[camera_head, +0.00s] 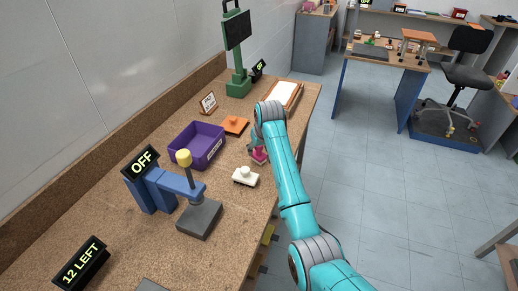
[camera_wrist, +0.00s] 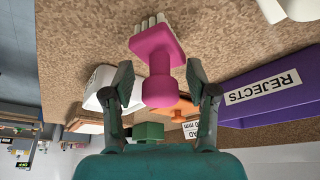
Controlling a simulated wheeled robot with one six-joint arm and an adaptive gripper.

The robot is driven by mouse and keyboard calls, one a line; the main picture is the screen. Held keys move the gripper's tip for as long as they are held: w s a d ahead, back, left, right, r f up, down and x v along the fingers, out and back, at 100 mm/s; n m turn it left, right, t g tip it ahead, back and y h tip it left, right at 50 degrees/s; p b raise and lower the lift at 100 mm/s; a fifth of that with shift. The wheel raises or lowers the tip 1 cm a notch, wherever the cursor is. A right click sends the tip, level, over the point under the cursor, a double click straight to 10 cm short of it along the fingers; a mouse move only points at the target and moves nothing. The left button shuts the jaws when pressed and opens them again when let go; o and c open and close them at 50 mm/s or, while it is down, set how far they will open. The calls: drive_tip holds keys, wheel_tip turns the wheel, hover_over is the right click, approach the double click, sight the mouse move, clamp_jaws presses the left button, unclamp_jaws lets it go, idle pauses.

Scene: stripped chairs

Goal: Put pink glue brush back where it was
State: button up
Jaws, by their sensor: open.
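The pink glue brush (camera_head: 259,155) is on or just above the brown bench near its front edge, handle upward. In the wrist view the pink glue brush (camera_wrist: 158,85) shows its round handle, square plate and pale bristles, which point toward the bench. My gripper (camera_wrist: 160,84) is open, with one finger on each side of the handle and a visible gap at each side. In the head view my gripper (camera_head: 254,143) is partly hidden by my arm. I cannot tell whether the bristles touch the bench.
The purple REJECTS bin (camera_head: 198,146) stands left of the brush. A white knobbed piece (camera_head: 245,176) sits nearer, and an orange piece (camera_head: 235,125) lies farther back. A blue press (camera_head: 150,190) with an OFF sign and a white-topped tray (camera_head: 284,94) are also on the bench.

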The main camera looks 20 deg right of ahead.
drive_tip(key=shift+r, duration=0.1)
drive_tip(key=v, duration=1.2)
drive_tip(key=shift+s, duration=0.1)
